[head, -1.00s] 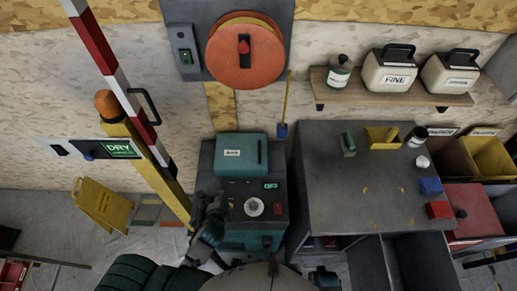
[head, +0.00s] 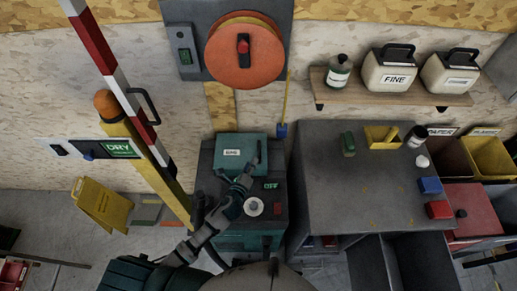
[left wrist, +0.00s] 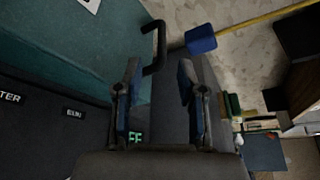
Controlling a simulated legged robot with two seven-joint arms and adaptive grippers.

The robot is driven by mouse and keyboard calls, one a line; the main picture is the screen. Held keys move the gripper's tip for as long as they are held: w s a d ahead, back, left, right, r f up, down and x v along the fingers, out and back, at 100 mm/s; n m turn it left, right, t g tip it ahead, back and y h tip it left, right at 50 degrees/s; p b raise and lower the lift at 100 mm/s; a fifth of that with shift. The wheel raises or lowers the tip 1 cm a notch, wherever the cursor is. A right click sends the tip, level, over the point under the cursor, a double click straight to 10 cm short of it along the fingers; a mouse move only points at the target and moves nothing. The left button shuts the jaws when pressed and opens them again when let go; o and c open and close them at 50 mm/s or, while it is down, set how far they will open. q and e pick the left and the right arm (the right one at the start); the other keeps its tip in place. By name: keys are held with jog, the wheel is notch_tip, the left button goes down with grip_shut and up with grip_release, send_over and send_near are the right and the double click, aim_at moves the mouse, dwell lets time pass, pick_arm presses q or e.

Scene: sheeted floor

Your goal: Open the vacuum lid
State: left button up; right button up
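The vacuum is a dark grey cabinet with a teal lid (head: 231,143) on top, which looks shut. A label is on the lid, and a black bar handle (head: 259,148) stands at its right side. My left gripper (head: 251,171) is over the lid's front right part, close to the handle. In the left wrist view my left gripper (left wrist: 158,68) is open, with its two fingers apart. There the black handle (left wrist: 160,40) lies just ahead of the fingertips, nearer the left finger, and is not gripped. My right gripper is not in view.
A round white knob (head: 254,207) and a red switch (head: 277,208) are on the cabinet's front top. A grey workbench (head: 330,195) stands close on the right. A yellow post (head: 172,190) stands on the left. A blue-ended yellow rod (left wrist: 201,40) is beyond the handle.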

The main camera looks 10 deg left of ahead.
aim_at(259, 148)
pick_arm(q)
jog(key=b+x, duration=0.1)
jog(key=x, duration=0.9)
jog(key=shift+d, duration=0.1)
jog(key=shift+s, duration=0.1)
grip_shut()
